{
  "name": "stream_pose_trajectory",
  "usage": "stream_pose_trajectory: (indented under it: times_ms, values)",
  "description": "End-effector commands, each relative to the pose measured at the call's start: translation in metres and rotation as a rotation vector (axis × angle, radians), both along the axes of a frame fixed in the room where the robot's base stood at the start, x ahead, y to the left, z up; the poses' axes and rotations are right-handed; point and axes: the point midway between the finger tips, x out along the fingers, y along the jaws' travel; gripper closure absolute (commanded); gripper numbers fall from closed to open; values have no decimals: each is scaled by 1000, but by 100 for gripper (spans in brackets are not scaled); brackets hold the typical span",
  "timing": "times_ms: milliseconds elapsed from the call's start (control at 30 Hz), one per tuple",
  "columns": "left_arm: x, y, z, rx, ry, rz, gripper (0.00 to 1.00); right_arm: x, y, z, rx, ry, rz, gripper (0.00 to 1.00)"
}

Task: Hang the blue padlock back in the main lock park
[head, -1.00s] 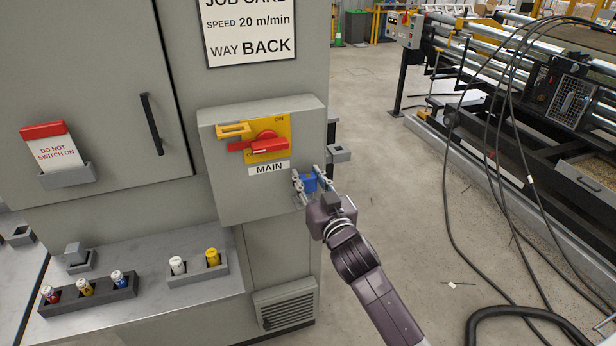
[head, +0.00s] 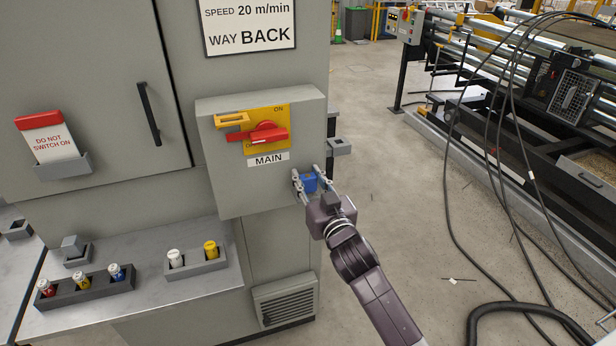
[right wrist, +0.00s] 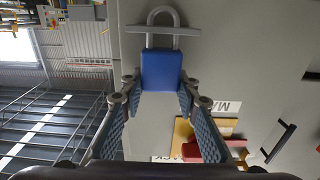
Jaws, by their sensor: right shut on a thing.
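The blue padlock (head: 310,183) is in my right gripper (head: 311,182), at the lower right of the grey MAIN switch box (head: 226,181). In the right wrist view the blue padlock (right wrist: 162,69) stands between the tips of my right gripper (right wrist: 160,88), with its grey shackle pointing up in the picture. A light grey bar crosses the shackle there; I cannot tell whether the shackle is around it or only in front of it. The main lock park is not clearly seen behind my fingers. My left gripper is out of view.
The red switch handle (head: 258,136) on its yellow plate lies nearly level above the MAIN label. A small grey holder (head: 340,146) sticks out on the cabinet's right side. Racks of small coloured items stand on the ledge at left. Floor to the right is open, with cables.

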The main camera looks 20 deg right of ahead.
Motion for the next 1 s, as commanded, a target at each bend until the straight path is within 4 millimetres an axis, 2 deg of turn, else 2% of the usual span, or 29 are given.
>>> stream_pose_trajectory:
  times_ms: [567,600,800,1000]
  values:
    - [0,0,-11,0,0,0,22,0,0,-15,0,0,0,100]
    - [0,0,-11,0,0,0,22,0,0,-15,0,0,0,70]
    - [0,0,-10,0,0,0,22,0,0,-14,0,0,0,51]
    - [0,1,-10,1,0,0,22,0,0,-15,0,2,0,51]
